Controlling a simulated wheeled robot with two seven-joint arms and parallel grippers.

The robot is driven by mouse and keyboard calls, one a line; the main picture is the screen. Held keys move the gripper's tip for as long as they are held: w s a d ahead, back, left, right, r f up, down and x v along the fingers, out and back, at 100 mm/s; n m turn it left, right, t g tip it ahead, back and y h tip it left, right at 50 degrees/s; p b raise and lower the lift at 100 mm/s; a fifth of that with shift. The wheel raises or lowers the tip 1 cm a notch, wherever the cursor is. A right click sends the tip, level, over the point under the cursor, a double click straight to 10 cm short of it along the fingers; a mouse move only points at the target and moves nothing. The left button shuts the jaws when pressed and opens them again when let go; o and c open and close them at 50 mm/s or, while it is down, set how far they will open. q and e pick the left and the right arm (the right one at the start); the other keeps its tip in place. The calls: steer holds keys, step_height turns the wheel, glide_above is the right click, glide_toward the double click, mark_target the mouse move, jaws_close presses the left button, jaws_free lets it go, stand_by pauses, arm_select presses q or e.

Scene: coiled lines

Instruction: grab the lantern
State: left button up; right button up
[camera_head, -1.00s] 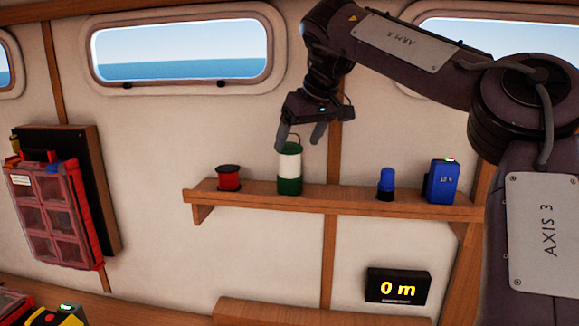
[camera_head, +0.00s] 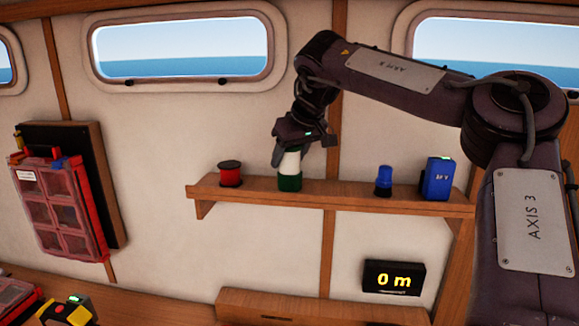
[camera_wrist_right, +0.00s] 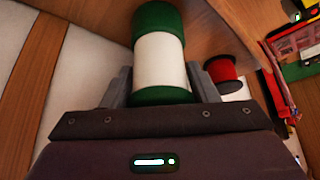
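The lantern (camera_head: 289,170) is a cylinder with a white middle and green ends, upright on the wooden shelf (camera_head: 345,197). My right gripper (camera_head: 290,155) has come down over its top from above. In the right wrist view the gripper's two grey fingers (camera_wrist_right: 161,88) stand on either side of the lantern (camera_wrist_right: 163,60), near its close green end. The fingers look open, with little room between them and the lantern; I cannot tell whether either touches it. The hand hides the lantern's top in the head view. My left gripper is not in view.
On the shelf, a red spool (camera_head: 230,174) stands left of the lantern; a small blue object (camera_head: 384,180) and a blue box (camera_head: 438,178) stand to its right. A display (camera_head: 393,278) reading "0 m" is below. A red organizer (camera_head: 58,208) hangs on the left wall.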

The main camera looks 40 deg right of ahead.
steer(key=c, duration=0.5)
steer(key=shift+r, duration=0.1)
